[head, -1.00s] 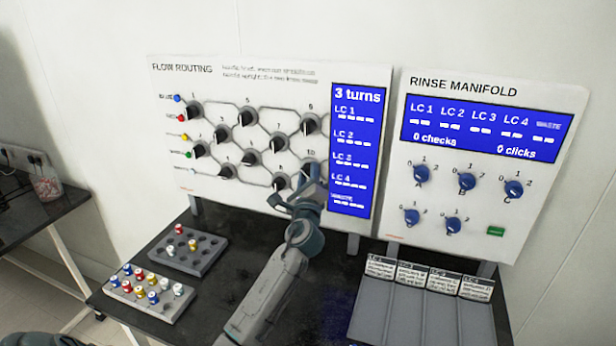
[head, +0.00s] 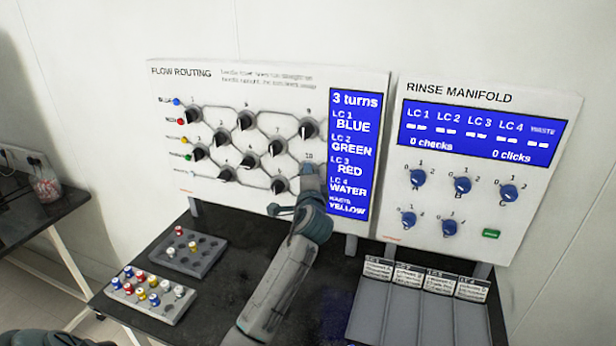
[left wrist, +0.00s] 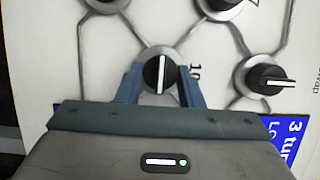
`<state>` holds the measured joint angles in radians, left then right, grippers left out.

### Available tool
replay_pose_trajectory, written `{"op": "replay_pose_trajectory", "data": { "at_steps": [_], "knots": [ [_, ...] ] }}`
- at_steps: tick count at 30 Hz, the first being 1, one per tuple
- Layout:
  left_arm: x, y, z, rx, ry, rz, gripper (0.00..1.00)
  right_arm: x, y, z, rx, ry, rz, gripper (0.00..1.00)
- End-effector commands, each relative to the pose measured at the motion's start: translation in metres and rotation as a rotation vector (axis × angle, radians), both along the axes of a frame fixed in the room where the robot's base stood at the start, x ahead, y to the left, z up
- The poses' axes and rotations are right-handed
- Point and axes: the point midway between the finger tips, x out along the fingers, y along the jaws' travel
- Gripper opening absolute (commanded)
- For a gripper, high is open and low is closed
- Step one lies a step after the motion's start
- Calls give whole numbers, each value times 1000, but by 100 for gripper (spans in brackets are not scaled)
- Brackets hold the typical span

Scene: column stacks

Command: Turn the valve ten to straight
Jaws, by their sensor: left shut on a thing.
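The flow routing panel (head: 222,80) carries numbered black valve knobs joined by grey lines. Valve ten (left wrist: 160,74), a black knob with a white pointer line, shows between the fingers of my left gripper (left wrist: 160,88) in the left wrist view. The gripper is shut on it. The pointer runs up and down in that sideways-turned picture, which is level on the panel. Valve nine (left wrist: 265,77) has its pointer at right angles to that. In the head view my left gripper (head: 311,178) hides valve ten. My right gripper is not in view.
The blue screen (head: 356,152) reads "3 turns", LC 1 blue, LC 2 green, LC 3 red, LC 4 water, waste yellow. The rinse manifold (head: 540,150) stands to the right, labelled grey bins (head: 440,322) below it. Vial racks (head: 150,295) sit at left.

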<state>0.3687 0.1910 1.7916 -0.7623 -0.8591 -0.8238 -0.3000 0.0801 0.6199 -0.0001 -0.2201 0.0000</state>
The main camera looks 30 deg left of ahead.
Motion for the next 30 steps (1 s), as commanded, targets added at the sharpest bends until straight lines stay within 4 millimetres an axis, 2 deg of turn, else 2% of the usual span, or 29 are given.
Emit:
{"op": "replay_pose_trajectory", "data": {
  "at_steps": [17, 18, 21, 30],
  "knots": [
    [0, 0, -2, -34, -4, 2, 11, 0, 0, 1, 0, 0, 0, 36],
    [0, 0, -2, -34, -4, 2, 37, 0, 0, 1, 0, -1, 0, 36],
    [0, 0, -2, -33, -4, 1, 56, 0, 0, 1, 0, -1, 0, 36],
    [-1, -1, -1, -32, -6, 0, 56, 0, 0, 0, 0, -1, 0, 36]
  ]
}}
